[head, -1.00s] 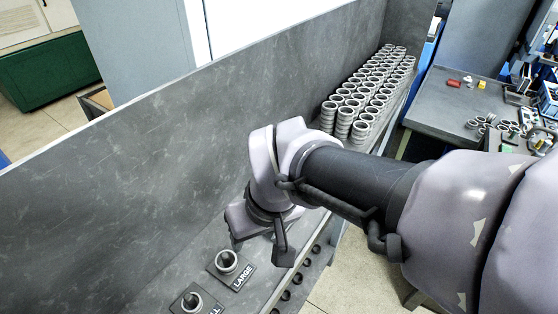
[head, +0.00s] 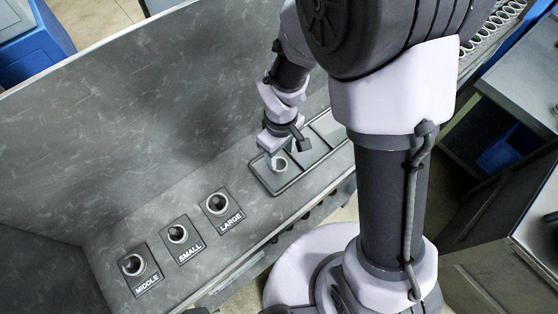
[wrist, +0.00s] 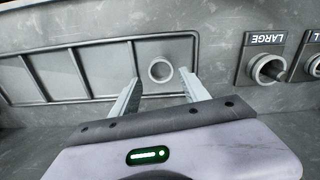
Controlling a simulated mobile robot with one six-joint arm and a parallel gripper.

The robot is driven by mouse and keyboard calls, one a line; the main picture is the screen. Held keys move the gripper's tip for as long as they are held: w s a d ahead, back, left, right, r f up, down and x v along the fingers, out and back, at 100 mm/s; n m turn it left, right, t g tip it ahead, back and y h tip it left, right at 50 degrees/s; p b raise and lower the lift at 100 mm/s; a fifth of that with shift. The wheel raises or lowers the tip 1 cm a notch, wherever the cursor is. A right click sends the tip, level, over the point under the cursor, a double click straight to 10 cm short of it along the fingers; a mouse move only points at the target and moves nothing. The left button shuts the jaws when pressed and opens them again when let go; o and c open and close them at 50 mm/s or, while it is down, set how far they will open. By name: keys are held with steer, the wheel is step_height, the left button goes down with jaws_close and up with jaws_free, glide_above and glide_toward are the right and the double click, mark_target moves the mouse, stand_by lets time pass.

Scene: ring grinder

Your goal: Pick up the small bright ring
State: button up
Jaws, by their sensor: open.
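One pale grey metal ring (wrist: 161,70) lies in the end compartment of a long divided tray (wrist: 92,98), the end nearer the LARGE station. In the head view the ring (head: 279,164) shows just below my gripper, partly covered by it. My gripper (wrist: 160,77) is open and empty. In the wrist view its two fingertips appear on either side of the ring; their height above it is hard to judge. The other tray compartments that I can see look empty.
Labelled stations LARGE (head: 217,202), SMALL (head: 178,233) and MIDDLE (head: 133,265) stand in a row on the grey bench beside the tray. A tall grey back panel (head: 120,130) rises behind them. Rings (head: 503,18) stand at the far right.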

mark_target(279, 167)
steer(key=f, duration=0.2)
steer(key=f+b, duration=0.1)
steer(key=f, duration=0.2)
steer(key=shift+w+a, duration=0.2)
steer(key=shift+c, duration=0.2)
jaws_close()
